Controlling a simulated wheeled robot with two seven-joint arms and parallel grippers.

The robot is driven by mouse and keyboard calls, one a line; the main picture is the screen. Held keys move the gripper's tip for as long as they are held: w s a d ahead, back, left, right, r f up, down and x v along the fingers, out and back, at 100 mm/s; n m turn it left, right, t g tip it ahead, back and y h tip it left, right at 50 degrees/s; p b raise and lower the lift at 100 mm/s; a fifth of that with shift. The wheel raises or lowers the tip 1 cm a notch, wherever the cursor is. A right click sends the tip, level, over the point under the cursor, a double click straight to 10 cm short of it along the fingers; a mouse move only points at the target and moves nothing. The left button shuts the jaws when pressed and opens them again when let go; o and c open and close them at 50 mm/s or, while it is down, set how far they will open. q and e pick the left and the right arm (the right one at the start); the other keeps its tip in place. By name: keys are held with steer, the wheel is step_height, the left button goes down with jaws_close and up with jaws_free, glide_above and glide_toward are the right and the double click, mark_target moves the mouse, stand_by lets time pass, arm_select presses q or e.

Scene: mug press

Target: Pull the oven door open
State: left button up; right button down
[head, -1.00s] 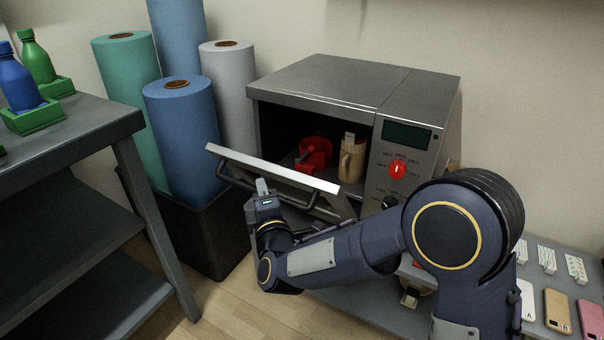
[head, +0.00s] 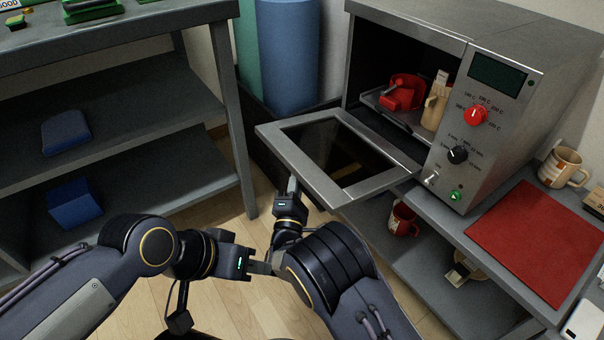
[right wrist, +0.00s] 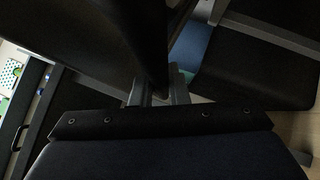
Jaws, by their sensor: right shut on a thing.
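The grey metal oven (head: 530,40) stands on a table at the right in the head view. Its door (head: 375,187) is swung down, close to level, with a dark glass pane. Inside the oven are a red mug press (head: 403,93) and a tan mug-like thing (head: 434,108). My right gripper (head: 292,184) is at the door's outer edge. In the right wrist view its fingers (right wrist: 158,92) are shut on the dark door handle (right wrist: 155,40); the handle is mostly hidden in the head view. My left gripper (head: 262,268) is low, beside my right forearm, its fingertips partly hidden.
A red mat (head: 535,238) and a patterned mug (head: 563,167) are right of the oven. A red mug (head: 402,218) is on the shelf below.

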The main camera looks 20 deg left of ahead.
steer(key=shift+w+d+f+n, duration=0.1)
steer(key=shift+w+f+n, duration=0.05)
steer(key=shift+f, duration=0.25)
steer(key=shift+w+d+f+n, duration=0.1)
steer(key=shift+f+n, duration=0.05)
steer(key=shift+f, duration=0.2)
steer(key=c, duration=1.4)
jaws_free()
steer(key=shift+a, duration=0.1)
steer(key=shift+s, duration=0.1)
steer(key=p+v, duration=0.2)
steer(key=v, duration=0.5)
steer(key=shift+s+f, duration=0.25)
steer(key=shift+f, duration=0.1)
